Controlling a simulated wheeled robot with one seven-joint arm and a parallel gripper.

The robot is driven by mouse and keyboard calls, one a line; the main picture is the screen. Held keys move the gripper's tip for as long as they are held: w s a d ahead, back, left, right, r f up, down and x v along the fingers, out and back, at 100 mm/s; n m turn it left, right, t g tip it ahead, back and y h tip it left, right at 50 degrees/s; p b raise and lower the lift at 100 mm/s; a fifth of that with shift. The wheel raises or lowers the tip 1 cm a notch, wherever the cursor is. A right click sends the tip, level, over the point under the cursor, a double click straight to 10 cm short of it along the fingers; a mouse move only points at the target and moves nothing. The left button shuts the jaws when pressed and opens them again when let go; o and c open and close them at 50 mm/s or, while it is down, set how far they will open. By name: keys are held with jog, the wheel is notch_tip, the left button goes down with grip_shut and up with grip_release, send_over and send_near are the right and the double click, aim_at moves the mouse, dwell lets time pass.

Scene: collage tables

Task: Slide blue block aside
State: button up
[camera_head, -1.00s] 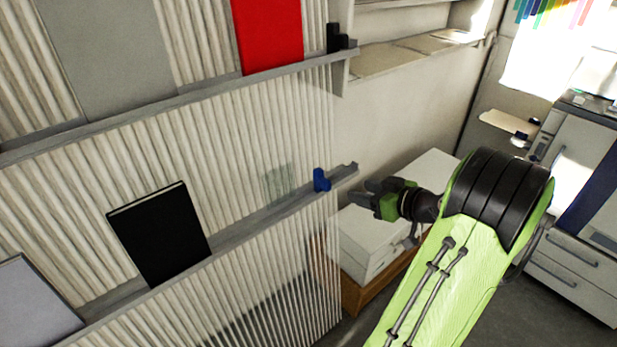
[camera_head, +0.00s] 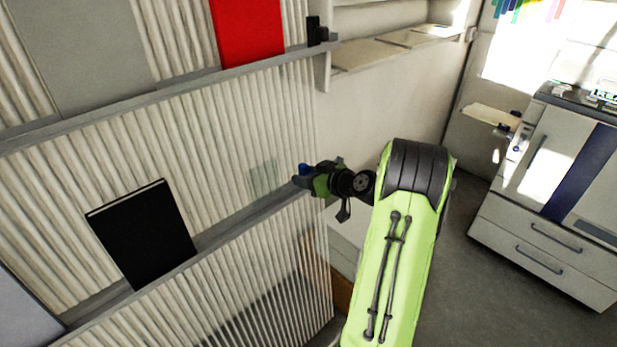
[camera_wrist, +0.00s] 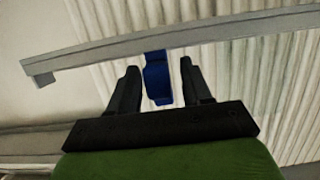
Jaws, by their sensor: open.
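The blue block (camera_wrist: 157,78) stands on the grey ledge (camera_wrist: 95,57) of the ribbed wall. In the wrist view it sits between the two dark fingers of my gripper (camera_wrist: 159,84), with a narrow gap on each side. In the head view my gripper (camera_head: 300,177) is at the right end of the lower ledge (camera_head: 245,213), and only a small part of the blue block (camera_head: 305,169) shows behind it. My gripper is open around the block.
A black book (camera_head: 143,235) leans on the lower ledge to the left. The upper ledge (camera_head: 160,98) carries a red panel (camera_head: 247,32), a grey panel (camera_head: 85,50) and a small black block (camera_head: 316,32). A white cabinet (camera_head: 545,235) stands at the right.

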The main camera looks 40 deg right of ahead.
jog(key=shift+c, duration=0.2)
grip_shut()
jog(key=shift+d, duration=0.1)
jog(key=d+p, duration=0.1)
jog(key=d, duration=0.7)
jog(key=shift+w+d, duration=0.1)
jog(key=shift+d, duration=0.2)
jog(key=shift+o, duration=0.2)
grip_release()
